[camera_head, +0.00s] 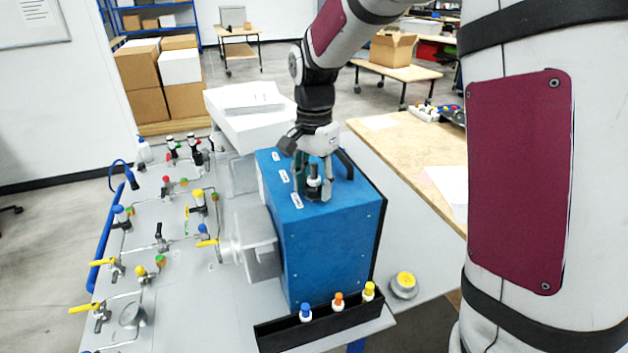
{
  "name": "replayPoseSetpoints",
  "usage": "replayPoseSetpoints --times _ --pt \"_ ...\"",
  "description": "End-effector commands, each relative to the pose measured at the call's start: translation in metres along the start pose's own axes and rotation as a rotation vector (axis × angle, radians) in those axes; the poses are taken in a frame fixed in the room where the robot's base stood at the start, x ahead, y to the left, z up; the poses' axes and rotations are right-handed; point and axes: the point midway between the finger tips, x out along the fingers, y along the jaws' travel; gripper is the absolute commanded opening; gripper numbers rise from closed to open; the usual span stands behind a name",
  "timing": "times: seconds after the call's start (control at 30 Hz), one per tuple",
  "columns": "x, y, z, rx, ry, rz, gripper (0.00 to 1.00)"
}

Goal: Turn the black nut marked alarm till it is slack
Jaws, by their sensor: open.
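The blue analyser box (335,240) stands on the grey bench. On its top is a fitting with a black nut (314,192) and a pale part above it. My gripper (313,190) points straight down over this fitting, with one finger on its left and one on its right. The fingers are open and appear apart from the nut, though contact is hard to judge. Several white labels (296,200) lie along the top's left side. Their print is too small to read, so I cannot tell which marks alarm. My gripper hides part of the top.
A black handle (345,163) rises close to the right of my gripper. A black tray (330,322) with several capped bottles sits before the box. Pipes and valves with yellow levers (207,243) fill the left bench. A wooden table (410,150) stands at right.

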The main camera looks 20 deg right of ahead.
Motion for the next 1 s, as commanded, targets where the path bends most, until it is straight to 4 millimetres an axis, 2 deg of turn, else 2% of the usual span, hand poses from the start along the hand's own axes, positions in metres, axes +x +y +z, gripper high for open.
replayPoseSetpoints --times 0.07,0.23,0.47,1.0 --pt "-0.0001 0.0 0.0 0.0 0.0 0.0 0.39" --pt "-0.0001 0.0 0.0 0.0 0.0 0.0 0.01" --pt "-0.0007 0.0007 0.0003 -0.071 -0.001 0.001 0.0" --pt "-0.0011 0.0016 0.0001 -0.779 -0.001 0.001 0.0"
